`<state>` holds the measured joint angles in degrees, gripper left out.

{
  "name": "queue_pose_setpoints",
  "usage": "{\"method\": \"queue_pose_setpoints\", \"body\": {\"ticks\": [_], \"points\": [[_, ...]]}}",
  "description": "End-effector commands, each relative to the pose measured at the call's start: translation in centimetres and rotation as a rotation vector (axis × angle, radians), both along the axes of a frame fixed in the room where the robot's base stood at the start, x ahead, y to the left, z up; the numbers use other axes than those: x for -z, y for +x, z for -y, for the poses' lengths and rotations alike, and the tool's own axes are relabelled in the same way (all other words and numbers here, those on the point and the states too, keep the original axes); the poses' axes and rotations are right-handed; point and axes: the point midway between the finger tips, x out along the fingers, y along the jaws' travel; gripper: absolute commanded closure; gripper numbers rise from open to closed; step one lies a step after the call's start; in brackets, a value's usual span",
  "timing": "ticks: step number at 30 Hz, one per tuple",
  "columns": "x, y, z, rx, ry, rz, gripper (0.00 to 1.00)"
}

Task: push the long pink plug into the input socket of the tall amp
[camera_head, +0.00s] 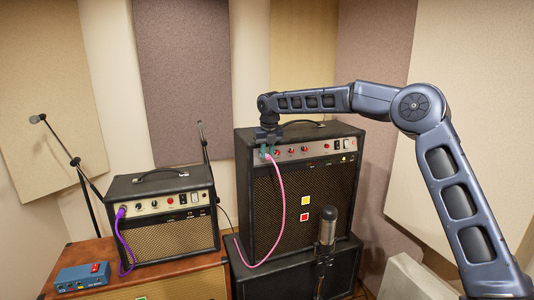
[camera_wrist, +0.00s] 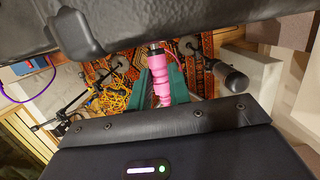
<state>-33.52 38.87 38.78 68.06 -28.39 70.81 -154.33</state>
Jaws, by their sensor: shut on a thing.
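The tall amp (camera_head: 325,151) stands at centre right, with its control panel along the upper front. My gripper (camera_head: 268,152) is at the left end of that panel. The wrist view shows its green fingers (camera_wrist: 161,86) shut on the long pink plug (camera_wrist: 159,72). The plug's dark tip (camera_wrist: 153,46) points at the amp (camera_wrist: 190,22) and meets its edge in the picture. The input socket is hidden, and I cannot tell whether the tip is inside it. The pink cable (camera_head: 281,205) hangs from my gripper down the amp's front.
A small amp (camera_head: 165,243) with a purple cable (camera_head: 121,232) stands at left, beside a blue box (camera_head: 83,276). A microphone (camera_head: 327,235) stands before the tall amp, low at right. A stand (camera_head: 75,163) is at far left. Yellow cables (camera_wrist: 112,97) lie on the rug.

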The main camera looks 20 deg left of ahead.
Motion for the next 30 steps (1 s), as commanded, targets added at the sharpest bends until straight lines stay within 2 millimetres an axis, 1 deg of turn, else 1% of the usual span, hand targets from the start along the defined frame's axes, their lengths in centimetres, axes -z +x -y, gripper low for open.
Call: {"method": "queue_pose_setpoints", "body": {"ticks": [13, 14, 15, 17, 26, 30], "points": [[0.0, 0.2, -0.2, 0.0, 0.0, 0.0, 1.0], [0.0, 0.2, -0.2, 0.0, 0.0, 0.0, 0.75], [0.0, 0.2, -0.2, 0.0, 0.0, 0.0, 0.67], [0.0, 0.2, -0.2, 0.0, 0.0, 0.0, 0.55], [0.0, 0.2, -0.2, 0.0, 0.0, 0.0, 0.55], [-1.0, 0.1, -0.1, 0.0, 0.003, 0.001, 0.55]]}}
